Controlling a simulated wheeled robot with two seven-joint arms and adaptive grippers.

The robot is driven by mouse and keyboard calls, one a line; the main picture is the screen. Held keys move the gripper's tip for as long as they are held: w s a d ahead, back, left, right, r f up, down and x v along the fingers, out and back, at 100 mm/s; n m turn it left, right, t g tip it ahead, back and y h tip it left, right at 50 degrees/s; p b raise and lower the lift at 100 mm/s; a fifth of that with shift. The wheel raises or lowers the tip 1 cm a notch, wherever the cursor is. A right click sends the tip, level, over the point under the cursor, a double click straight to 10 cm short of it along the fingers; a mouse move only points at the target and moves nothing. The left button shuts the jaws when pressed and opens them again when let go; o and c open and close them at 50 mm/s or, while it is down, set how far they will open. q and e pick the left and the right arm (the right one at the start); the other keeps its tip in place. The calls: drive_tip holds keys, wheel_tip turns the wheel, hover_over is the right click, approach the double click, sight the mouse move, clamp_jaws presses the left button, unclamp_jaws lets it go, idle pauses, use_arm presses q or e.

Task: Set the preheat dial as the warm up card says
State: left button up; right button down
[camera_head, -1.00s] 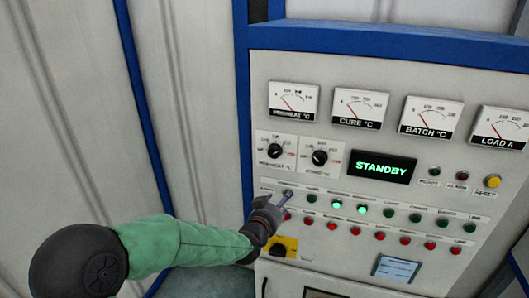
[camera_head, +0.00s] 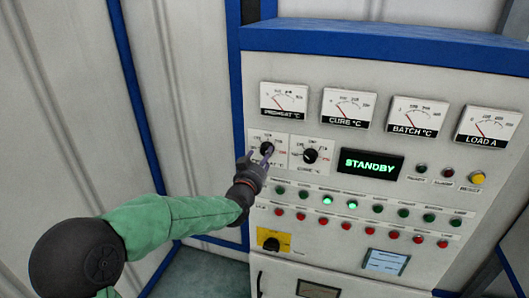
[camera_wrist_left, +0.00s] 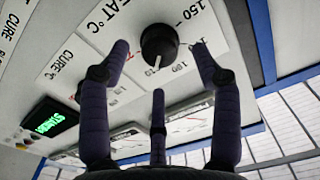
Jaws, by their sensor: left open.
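The preheat dial (camera_head: 266,148) is a black round knob on a white scale plate, on the left of the control panel. In the left wrist view the knob (camera_wrist_left: 159,43) has a white mark at its lower edge, and 150 is readable on the scale to its right. My left gripper (camera_head: 259,160) is just below and in front of the dial, partly covering its plate. In the left wrist view its fingers (camera_wrist_left: 160,66) are spread, open and empty, with the knob beyond their tips. A small bluish card or screen (camera_head: 385,262) is low on the panel; its text is unreadable.
The cure dial (camera_head: 310,155) is close right of the preheat dial. Meters (camera_head: 284,99) run above, and a STANDBY display (camera_head: 370,163) is to the right. Lamp rows and a yellow-backed black switch (camera_head: 273,240) lie below. Blue trim (camera_head: 380,42) edges the cabinet top.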

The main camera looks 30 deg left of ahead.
sight(265, 152)
use_arm(q)
drive_tip(key=shift+x, duration=1.75)
drive_tip(key=c, duration=1.2)
